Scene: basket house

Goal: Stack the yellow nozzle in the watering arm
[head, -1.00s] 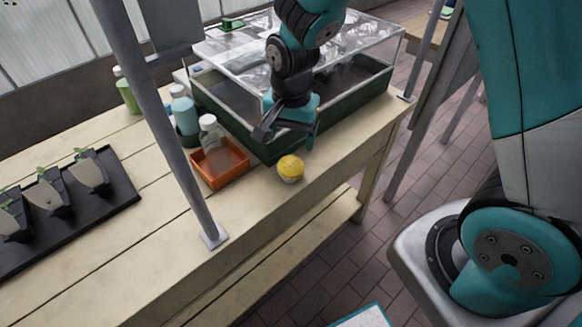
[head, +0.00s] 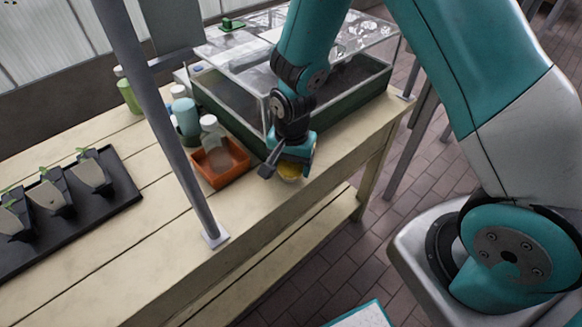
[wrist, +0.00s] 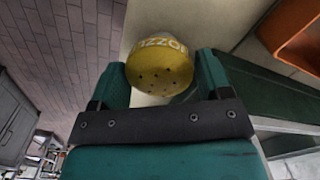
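The yellow nozzle (head: 289,171) sits on the wooden table near its front edge, partly hidden by my gripper in the head view. In the wrist view the nozzle (wrist: 160,68) shows its round perforated face and lettering. My gripper (head: 283,170) is low over the nozzle. In the wrist view my gripper (wrist: 161,80) has one teal finger on each side of the nozzle, with the fingers wide apart. Contact between the fingers and the nozzle is hard to tell. I cannot make out the watering arm.
An orange tray (head: 238,177) holding a bottle stands left of my gripper. The glass-covered planter (head: 355,99) is behind it. A grey post (head: 170,140) rises from the table's front. A black tray (head: 125,190) with potted seedlings is at left.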

